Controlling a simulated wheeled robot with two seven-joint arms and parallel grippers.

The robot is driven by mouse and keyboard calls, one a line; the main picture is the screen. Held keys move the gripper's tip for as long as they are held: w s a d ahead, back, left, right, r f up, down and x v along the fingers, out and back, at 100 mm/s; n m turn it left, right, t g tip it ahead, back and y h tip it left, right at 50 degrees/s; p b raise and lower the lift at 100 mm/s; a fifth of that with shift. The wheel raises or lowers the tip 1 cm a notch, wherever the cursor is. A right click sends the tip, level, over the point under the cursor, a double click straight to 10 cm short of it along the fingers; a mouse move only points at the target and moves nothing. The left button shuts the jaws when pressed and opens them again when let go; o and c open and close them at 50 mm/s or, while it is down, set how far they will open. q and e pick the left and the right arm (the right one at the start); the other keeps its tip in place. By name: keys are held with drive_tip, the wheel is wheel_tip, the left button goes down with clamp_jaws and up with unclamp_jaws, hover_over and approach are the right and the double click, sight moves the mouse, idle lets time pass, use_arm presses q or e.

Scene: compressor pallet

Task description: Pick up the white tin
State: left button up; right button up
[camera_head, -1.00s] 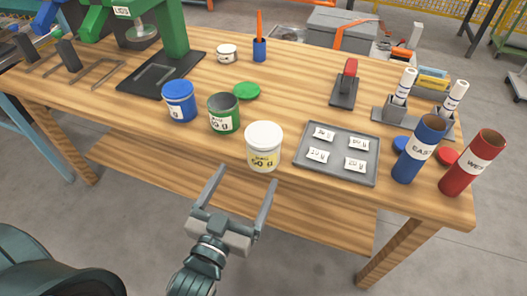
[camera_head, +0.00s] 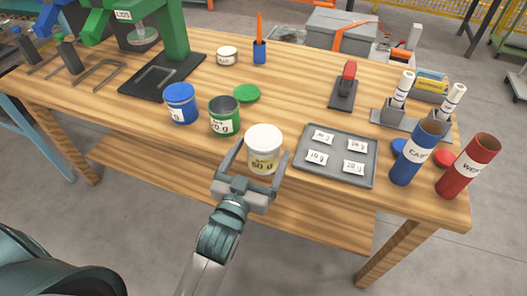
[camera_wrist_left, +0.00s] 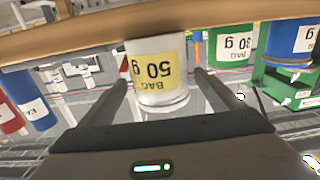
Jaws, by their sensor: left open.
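The white tin (camera_head: 263,146) stands upright near the table's front edge, with a white lid and a yellow label reading 50 g. My left gripper (camera_head: 257,164) is open, with one finger on each side of the tin. In the left wrist view the white tin (camera_wrist_left: 158,72) shows upside down between the two spread fingers (camera_wrist_left: 160,92). I see a gap on each side there; contact is not visible. My right gripper is in neither view.
A green tin (camera_head: 224,117) and a blue tin (camera_head: 181,104) stand to the left. A grey tray (camera_head: 330,177) with labelled cards lies close on the right. Blue (camera_head: 415,155) and red tubes (camera_head: 469,167) stand farther right. A green lid (camera_head: 247,93) lies behind.

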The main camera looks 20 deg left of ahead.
use_arm(q)
drive_tip(key=shift+w, duration=1.1)
drive_tip(key=shift+w+r, duration=0.1)
drive_tip(key=shift+w, duration=0.45)
drive_tip(key=w+p, duration=0.1)
drive_tip(key=w, duration=0.2)
drive_tip(key=shift+w, duration=0.6)
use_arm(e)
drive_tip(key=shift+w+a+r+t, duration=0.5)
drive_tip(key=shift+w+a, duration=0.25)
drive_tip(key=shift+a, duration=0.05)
use_arm(q)
drive_tip(key=c, duration=2.2)
drive_tip(key=shift+o, duration=0.2)
